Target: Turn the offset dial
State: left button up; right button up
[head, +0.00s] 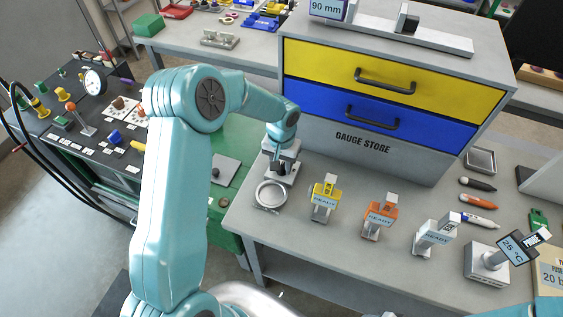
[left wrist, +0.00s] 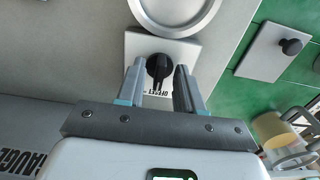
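The offset dial (left wrist: 158,68) is a black knob on a square light plate (left wrist: 190,52), with partly hidden "OFFSET" lettering below it in the left wrist view. My left gripper (left wrist: 157,78) is open, with one finger on each side of the knob and a gap showing on both sides. In the head view, my left gripper (head: 281,158) points down over the dial's plate (head: 288,178), at the left end of the grey bench in front of the gauge store. The knob is largely hidden there.
A round silver dish (head: 271,195) sits close in front of the dial. Yellow (head: 325,196), orange (head: 380,213) and white (head: 435,235) tagged stands line the bench to the right. The gauge store (head: 390,140) rises behind. A green cart (head: 225,205) lies left.

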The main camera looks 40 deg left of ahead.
pick_arm(q)
jog(key=shift+w+d, duration=0.1)
jog(key=shift+w+f, duration=0.1)
jog(key=shift+c, duration=1.2)
grip_shut()
jog(key=n+b, duration=0.1)
jog(key=b, duration=0.1)
jog(key=n+b, duration=0.1)
jog(key=b, duration=0.1)
jog(key=n+b, duration=0.2)
jog(key=shift+f+b, duration=0.25)
jog(key=shift+b, duration=0.15)
jog(key=shift+r+n+b, duration=0.25)
jog(key=shift+n+b, duration=0.1)
jog(key=shift+n, duration=0.35)
jog(key=shift+r, duration=0.1)
jog(key=shift+o, duration=1.2)
grip_release()
